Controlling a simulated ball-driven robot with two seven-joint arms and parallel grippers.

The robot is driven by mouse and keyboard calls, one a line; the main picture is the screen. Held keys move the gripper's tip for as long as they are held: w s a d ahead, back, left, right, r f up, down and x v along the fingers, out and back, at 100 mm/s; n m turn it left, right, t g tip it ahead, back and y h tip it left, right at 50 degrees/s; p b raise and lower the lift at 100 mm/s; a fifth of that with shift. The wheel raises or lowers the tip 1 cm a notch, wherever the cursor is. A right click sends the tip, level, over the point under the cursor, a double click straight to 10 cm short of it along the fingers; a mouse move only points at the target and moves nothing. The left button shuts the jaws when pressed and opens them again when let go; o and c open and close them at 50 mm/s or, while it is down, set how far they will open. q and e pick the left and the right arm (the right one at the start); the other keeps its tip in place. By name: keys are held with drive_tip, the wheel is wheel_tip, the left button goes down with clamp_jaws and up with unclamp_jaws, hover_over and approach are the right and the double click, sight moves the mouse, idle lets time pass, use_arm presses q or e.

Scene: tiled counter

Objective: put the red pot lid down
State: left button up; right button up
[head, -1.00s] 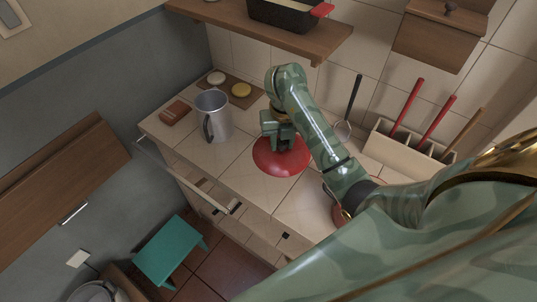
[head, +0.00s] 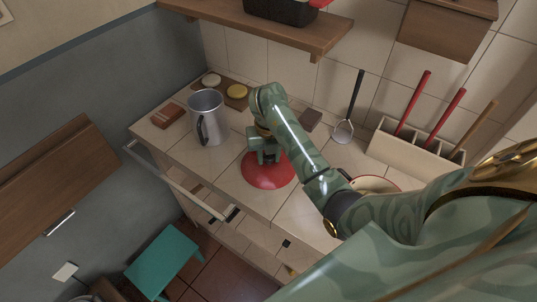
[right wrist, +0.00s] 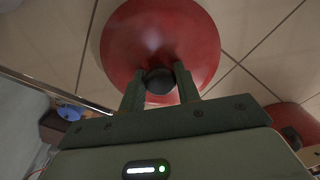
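The red pot lid (head: 267,174) is a round red dome with a black knob, over the front part of the counter. In the right wrist view the lid (right wrist: 170,35) lies just beyond my fingers. My right gripper (head: 264,158) comes down on the lid from above. In the right wrist view its two fingers (right wrist: 159,78) stand on either side of the black knob (right wrist: 158,81) and appear closed on it. I cannot tell whether the lid's rim touches the counter. My left gripper is not in view.
A metal mug (head: 207,118) stands left of the lid. A red-rimmed pot (head: 376,184) is to the right, partly behind my arm. A utensil holder (head: 415,150) and a ladle (head: 344,130) are at the back right. An open drawer (head: 205,200) juts out below the counter's front edge.

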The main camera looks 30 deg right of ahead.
drive_tip(key=shift+o, duration=1.4)
wheel_tip(320, 180, up, 12)
drive_tip(key=p, duration=0.6)
drive_tip(key=shift+r, duration=0.15)
